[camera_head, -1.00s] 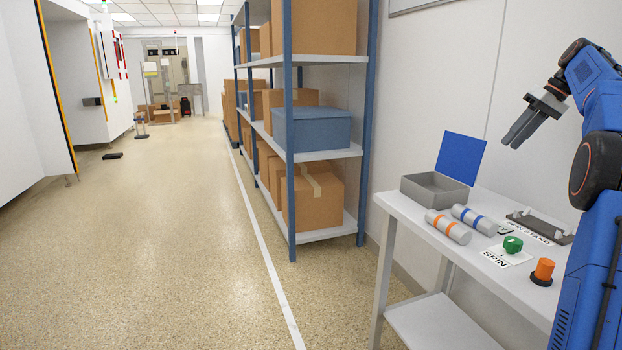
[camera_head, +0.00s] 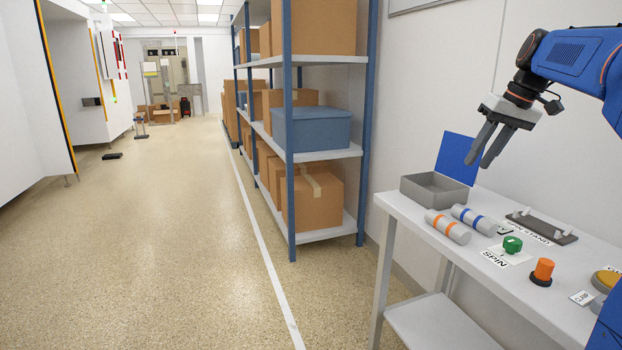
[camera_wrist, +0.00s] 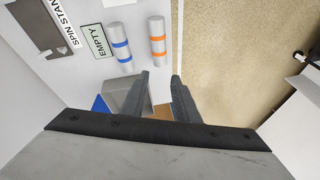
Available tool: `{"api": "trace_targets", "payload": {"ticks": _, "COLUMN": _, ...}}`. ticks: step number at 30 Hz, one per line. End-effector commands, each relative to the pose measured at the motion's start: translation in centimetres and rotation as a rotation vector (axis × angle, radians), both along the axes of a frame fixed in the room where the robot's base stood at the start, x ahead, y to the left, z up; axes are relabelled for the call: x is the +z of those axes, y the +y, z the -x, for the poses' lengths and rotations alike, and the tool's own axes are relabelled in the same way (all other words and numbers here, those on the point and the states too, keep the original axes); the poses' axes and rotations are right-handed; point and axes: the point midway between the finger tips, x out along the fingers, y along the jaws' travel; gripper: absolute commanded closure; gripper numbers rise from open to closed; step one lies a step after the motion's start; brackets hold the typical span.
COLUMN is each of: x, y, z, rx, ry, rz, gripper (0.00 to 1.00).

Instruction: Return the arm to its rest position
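My gripper (camera_head: 484,146) is held in the air above the white table (camera_head: 400,204), over its back part near the grey bin and blue panel. Its two dark fingers are apart with nothing between them. It also shows in the wrist view (camera_wrist: 162,80), with a gap between the fingers. My blue arm reaches in from the right edge, clear of the table.
On the table are a grey bin (camera_head: 420,194), an orange-banded cylinder (camera_head: 447,227), a blue-banded cylinder (camera_head: 474,219), a dark spin stand (camera_head: 541,226), a green knob (camera_head: 512,244) and an orange button (camera_head: 543,270). A shelf (camera_head: 291,120) with boxes stands left.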

Motion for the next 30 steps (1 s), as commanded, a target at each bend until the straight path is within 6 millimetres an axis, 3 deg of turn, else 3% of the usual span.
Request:
{"api": "trace_targets", "payload": {"ticks": 6, "x": -2.8, "y": 4.6, "z": 6.1, "rx": -0.038, "ry": -0.002, "rz": 0.045, "gripper": 0.72}}
{"api": "trace_targets", "payload": {"ticks": 15, "x": -8.4, "y": 9.1, "z": 14.8, "rx": -0.084, "ry": -0.021, "rz": 0.105, "gripper": 0.72}}
{"api": "trace_targets", "payload": {"ticks": 23, "x": -14.7, "y": 11.6, "z": 22.4, "rx": -0.111, "ry": -0.052, "rz": 0.152, "gripper": 0.72}}
{"api": "trace_targets", "payload": {"ticks": 30, "x": -21.6, "y": 12.8, "z": 29.0, "rx": -0.123, "ry": -0.092, "rz": 0.187, "gripper": 0.72}}
